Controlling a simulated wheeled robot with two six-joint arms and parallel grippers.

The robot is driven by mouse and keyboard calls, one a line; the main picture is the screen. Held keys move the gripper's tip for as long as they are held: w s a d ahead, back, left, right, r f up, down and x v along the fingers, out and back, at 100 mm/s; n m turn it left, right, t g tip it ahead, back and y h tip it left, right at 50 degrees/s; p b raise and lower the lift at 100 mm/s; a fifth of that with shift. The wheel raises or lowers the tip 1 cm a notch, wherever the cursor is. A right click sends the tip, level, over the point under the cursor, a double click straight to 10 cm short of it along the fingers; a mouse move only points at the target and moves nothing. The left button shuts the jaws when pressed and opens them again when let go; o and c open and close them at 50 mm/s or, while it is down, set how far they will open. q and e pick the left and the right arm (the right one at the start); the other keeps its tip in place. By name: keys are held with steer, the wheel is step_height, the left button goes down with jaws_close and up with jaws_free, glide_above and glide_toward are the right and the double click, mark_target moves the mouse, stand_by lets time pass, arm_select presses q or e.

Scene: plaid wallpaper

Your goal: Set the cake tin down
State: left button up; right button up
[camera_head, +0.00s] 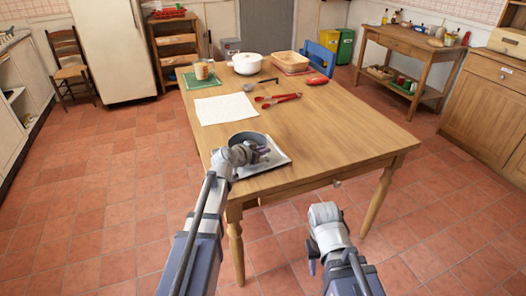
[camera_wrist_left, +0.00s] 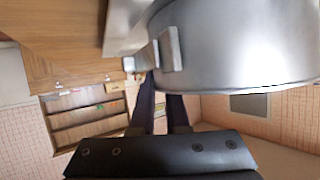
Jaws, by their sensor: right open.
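The round grey cake tin (camera_head: 243,137) is at the table's near left corner, over a grey square tray (camera_head: 274,162). In the left wrist view the tin's shiny wall (camera_wrist_left: 240,50) fills the upper right, with a metal clasp on it. My left gripper (camera_head: 262,153) is at the tin's near right side. In the left wrist view its two dark fingers (camera_wrist_left: 160,90) reach up to the tin by the clasp; their tips are partly hidden, so their grip is unclear. My right gripper (camera_head: 311,260) is off the table's near edge, mostly hidden by its wrist, open, away from the tin.
The wooden table (camera_head: 345,130) is clear at its right and middle. Further back are a white sheet (camera_head: 225,109), red tongs (camera_head: 279,99), a white pot (camera_head: 247,64), a green mat (camera_head: 203,82) and a food tray (camera_head: 291,65). A blue chair (camera_head: 320,58) stands behind.

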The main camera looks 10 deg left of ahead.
arm_select(q)
steer(key=o, duration=0.4)
steer(key=shift+o, duration=0.2)
steer(key=shift+s+r+p, duration=0.1)
steer(key=shift+r+p, duration=0.15)
steer(key=shift+p, duration=0.05)
steer(key=p+v, duration=0.4)
steer(key=v, duration=0.6)
steer(key=shift+s+a+r, duration=0.1)
steer(key=shift+s, duration=0.15)
steer(key=shift+s+a+r+p, duration=0.2)
steer(key=shift+s+p, duration=0.15)
steer(key=shift+s, duration=0.2)
